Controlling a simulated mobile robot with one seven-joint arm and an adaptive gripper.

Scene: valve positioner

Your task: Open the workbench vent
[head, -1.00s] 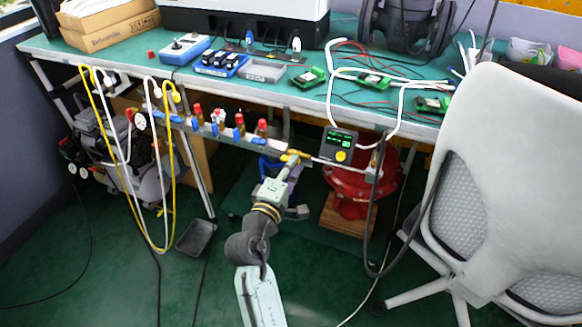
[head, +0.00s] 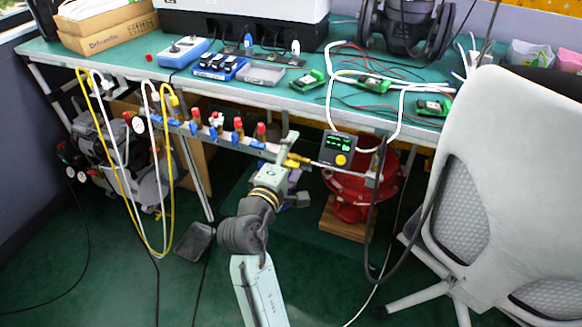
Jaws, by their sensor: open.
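A small yellow valve handle (head: 298,159) shows at the right end of the pipe manifold under the bench's front edge, just left of the black positioner (head: 339,149) with its green display and yellow knob. It is likely the vent, but no label is readable. My gripper (head: 290,146) is right at the handle's left side, at the manifold's end. It is open, and its body partly hides the handle and pipe. I cannot tell whether a finger touches the handle. The fingertips are small and hard to make out.
The manifold (head: 224,133) carries several red-topped fittings and blue handles left of my gripper. A red valve actuator (head: 352,192) stands on a wooden block at right. Yellow and white hoses (head: 172,190) hang at left. A white chair (head: 500,150) blocks the right side.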

